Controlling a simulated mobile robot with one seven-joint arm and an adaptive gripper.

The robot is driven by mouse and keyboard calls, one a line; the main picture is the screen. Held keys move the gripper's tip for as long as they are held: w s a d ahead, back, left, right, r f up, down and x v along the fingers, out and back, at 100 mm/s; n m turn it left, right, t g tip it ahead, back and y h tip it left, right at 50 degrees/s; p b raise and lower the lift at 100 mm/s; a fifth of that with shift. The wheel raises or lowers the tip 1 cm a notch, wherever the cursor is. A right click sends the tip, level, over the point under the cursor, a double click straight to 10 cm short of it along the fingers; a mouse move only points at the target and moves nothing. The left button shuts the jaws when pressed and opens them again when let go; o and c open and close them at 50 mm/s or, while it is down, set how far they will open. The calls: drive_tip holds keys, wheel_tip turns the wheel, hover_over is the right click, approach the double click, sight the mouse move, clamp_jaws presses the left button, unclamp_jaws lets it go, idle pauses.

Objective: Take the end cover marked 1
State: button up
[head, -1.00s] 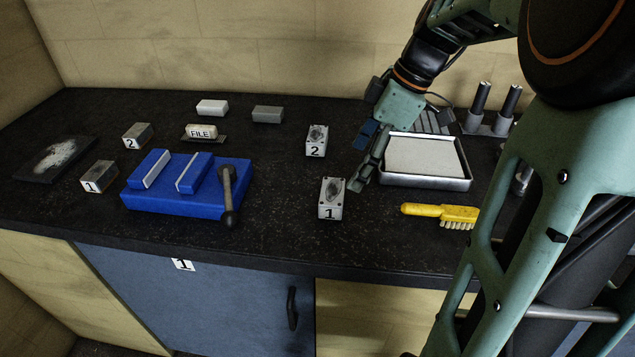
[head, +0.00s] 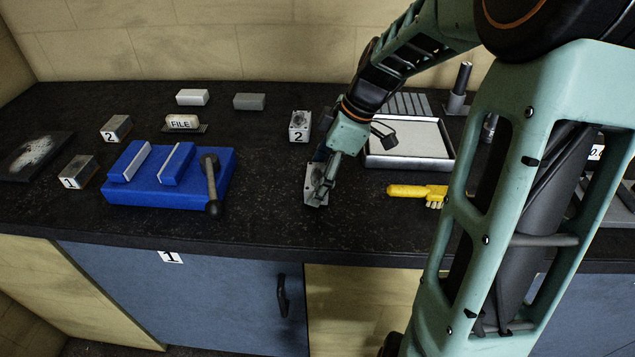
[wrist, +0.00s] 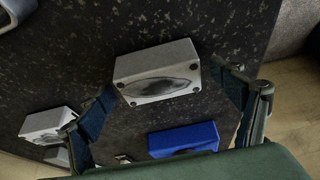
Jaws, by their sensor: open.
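The end cover marked 1 (head: 309,192) is a grey block with an oval recess and corner screws, lying on the black bench right of the blue vice. My gripper (head: 323,178) is open just above it and partly hides it in the head view; its number is not visible now. In the wrist view the cover (wrist: 158,68) lies between and slightly beyond the two spread fingers (wrist: 165,95), with its oval face showing. No clear contact shows. The end cover marked 2 (head: 300,124) lies farther back; it also shows in the wrist view (wrist: 46,124).
The blue vice (head: 150,190) with its grey handle stands left. A metal tray (head: 408,163) and a yellow brush (head: 408,191) are on the right. Bench between vice and cover is clear.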

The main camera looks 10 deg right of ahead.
drive_tip(key=c, duration=1.8)
drive_tip(key=shift+r, duration=0.2)
